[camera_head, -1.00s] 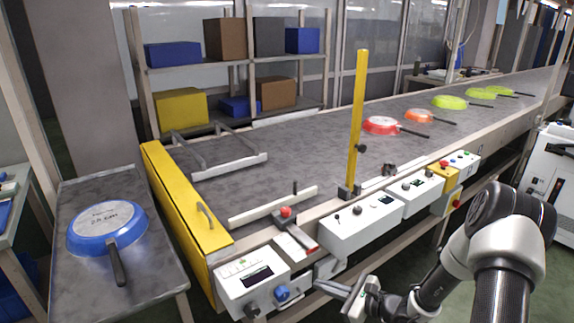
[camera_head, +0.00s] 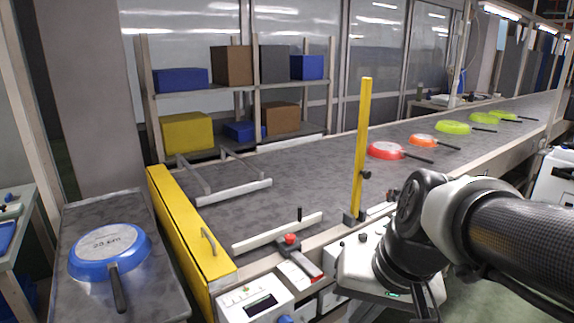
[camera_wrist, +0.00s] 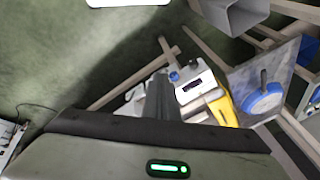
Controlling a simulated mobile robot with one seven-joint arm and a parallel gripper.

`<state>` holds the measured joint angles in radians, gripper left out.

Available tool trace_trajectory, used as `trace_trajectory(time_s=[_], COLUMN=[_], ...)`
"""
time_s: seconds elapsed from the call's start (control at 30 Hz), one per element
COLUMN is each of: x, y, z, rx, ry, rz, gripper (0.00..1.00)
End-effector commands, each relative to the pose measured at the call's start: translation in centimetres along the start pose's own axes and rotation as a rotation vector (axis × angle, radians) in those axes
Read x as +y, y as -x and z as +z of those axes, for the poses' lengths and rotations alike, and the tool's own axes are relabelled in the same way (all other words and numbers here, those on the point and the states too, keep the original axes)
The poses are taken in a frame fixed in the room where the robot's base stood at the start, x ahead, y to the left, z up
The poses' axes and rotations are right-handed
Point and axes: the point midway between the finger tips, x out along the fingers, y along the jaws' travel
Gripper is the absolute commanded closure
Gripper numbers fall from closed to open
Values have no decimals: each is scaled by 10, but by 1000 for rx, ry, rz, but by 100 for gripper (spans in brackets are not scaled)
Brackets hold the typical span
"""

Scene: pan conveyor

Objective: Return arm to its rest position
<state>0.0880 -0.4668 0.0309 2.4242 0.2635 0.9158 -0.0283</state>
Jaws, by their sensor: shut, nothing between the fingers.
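My arm reaches in from the right edge in the head view, bent over the front side of the conveyor (camera_head: 285,188). My gripper (camera_head: 428,304) points down near the bottom edge, partly cut off and hidden by my wrist. In the wrist view my gripper's fingers (camera_wrist: 160,97) are together with nothing between them. A blue pan (camera_head: 108,250) lies upside down on the grey side table (camera_head: 72,310) at the left, apart from my arm. It also shows in the wrist view (camera_wrist: 263,98).
Control boxes (camera_head: 252,302) line the conveyor's front, some behind my arm. A yellow post (camera_head: 361,150) stands left of my arm. Red (camera_head: 385,150), orange (camera_head: 423,140) and green pans lie farther along the belt. Green floor (camera_wrist: 60,60) shows in the wrist view.

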Motion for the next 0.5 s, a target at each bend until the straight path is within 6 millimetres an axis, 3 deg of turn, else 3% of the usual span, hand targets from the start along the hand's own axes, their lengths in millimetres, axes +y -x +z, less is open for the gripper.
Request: trace_trajectory(time_s=[0.33, 0.4, 0.5], x=[30, 24, 19], y=[52, 76, 95], z=[13, 5, 0], rx=[225, 215, 213], ry=[214, 209, 207], rz=[161, 161, 160], gripper=[100, 100, 100])
